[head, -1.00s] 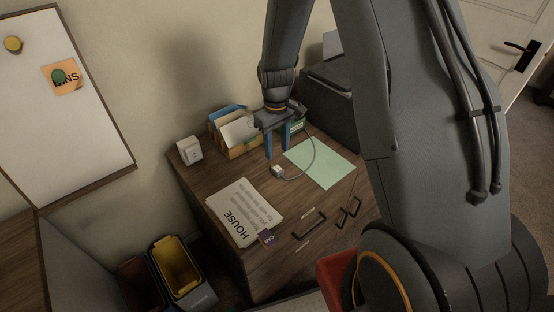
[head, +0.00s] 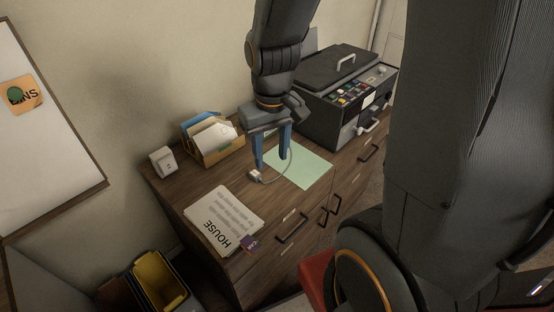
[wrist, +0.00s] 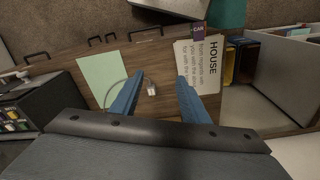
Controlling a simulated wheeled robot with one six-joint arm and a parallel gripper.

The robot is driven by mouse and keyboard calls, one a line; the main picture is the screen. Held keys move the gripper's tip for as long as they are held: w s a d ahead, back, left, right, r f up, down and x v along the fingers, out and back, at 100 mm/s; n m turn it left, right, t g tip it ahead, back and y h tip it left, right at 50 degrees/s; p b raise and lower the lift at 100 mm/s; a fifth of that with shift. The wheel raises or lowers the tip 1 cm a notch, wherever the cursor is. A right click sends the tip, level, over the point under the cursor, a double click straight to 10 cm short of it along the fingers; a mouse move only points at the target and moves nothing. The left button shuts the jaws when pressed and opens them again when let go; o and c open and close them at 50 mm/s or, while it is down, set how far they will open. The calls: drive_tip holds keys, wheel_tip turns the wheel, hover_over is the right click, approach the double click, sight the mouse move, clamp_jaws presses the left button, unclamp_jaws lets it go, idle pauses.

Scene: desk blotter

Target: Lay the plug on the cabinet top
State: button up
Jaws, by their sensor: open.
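The small white plug (head: 255,175) lies on the wooden cabinet top (head: 185,188), left of the green sheet, with a thin grey cable (head: 289,169) curving from it over the sheet's edge. My gripper (head: 271,163) points down with its blue fingers apart, close to the plug and holding nothing. In the wrist view the plug (wrist: 152,90) shows in the gap between the two fingers of my gripper (wrist: 160,77). The exact height of the fingertips over the top is hard to tell.
A green sheet (head: 305,170) and white HOUSE papers (head: 218,215) flank the plug. A purple card (head: 250,243) lies at the front edge. A file box (head: 218,153), a white socket block (head: 163,161) and a dark printer (head: 340,95) stand behind. Bins (head: 160,280) are at lower left.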

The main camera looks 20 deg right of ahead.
drive_tip(key=shift+s+r+m, duration=0.2)
drive_tip(key=shift+s, duration=0.8)
drive_tip(key=shift+s+r+m, duration=0.2)
drive_tip(key=shift+s, duration=0.75)
drive_tip(key=shift+c, duration=0.3)
